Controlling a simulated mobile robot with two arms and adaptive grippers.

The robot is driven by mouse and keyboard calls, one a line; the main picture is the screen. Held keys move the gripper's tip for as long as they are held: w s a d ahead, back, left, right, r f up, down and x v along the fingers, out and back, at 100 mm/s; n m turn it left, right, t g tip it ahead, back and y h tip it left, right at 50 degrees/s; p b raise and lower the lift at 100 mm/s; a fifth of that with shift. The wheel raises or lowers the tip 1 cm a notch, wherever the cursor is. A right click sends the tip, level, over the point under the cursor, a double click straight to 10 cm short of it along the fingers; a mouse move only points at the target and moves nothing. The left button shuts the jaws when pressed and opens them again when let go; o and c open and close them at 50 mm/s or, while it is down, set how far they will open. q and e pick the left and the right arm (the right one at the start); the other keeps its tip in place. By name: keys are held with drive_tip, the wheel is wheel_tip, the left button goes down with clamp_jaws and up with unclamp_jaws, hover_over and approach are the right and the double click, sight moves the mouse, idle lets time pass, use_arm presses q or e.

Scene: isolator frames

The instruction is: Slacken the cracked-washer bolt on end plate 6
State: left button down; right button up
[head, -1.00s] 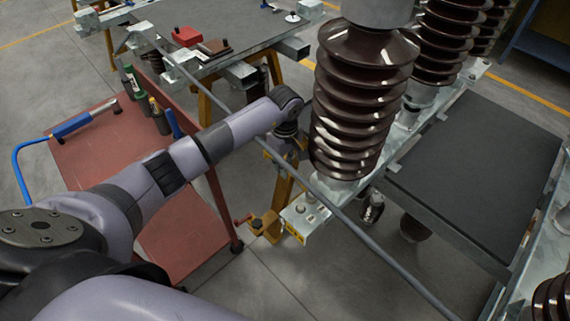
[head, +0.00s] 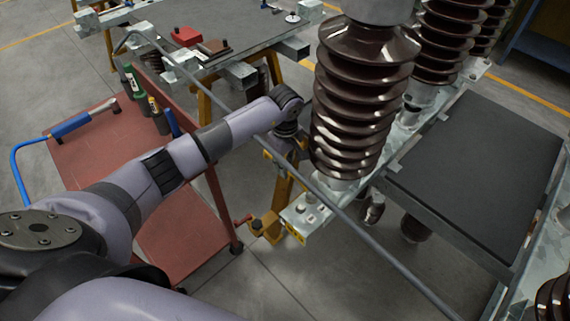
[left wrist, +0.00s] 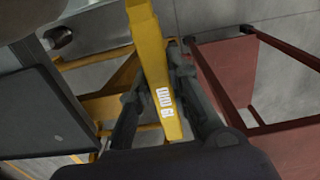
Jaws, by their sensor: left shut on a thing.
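The end of a galvanised beam (head: 305,212) lies below the nearest brown ribbed insulator (head: 352,120) in the head view. It carries bolt heads (head: 300,209) and a yellow label (head: 294,233) too small to read. I cannot tell a cracked washer there. My left gripper (left wrist: 158,78) is shut on a yellow bar (left wrist: 158,62) with a white printed label in the left wrist view. I cannot tell how the bar ends. In the head view the left wrist (head: 287,112) is just left of the insulator, and its fingers are hidden. My right gripper is out of view.
A grey rod (head: 350,220) crosses diagonally before the beam end. More insulators (head: 440,45) and a dark panel (head: 480,170) are right.

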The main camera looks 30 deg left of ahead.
use_arm(q)
drive_tip(key=shift+f+b, duration=0.85)
drive_tip(key=shift+f, duration=0.1)
drive_tip(key=shift+s+a+r+n+p, duration=0.15)
drive_tip(key=shift+s+a+n+p, duration=0.05)
drive_tip(key=shift+s+n+p, duration=0.3)
drive_tip(key=s+d+n+p, duration=0.2)
drive_tip(key=s+n+p, duration=0.4)
drive_tip(key=s+n, duration=0.3)
drive_tip(key=shift+s+d+n, duration=0.15)
drive_tip(key=shift+s+n, duration=0.15)
drive_tip(key=shift+n, duration=0.7)
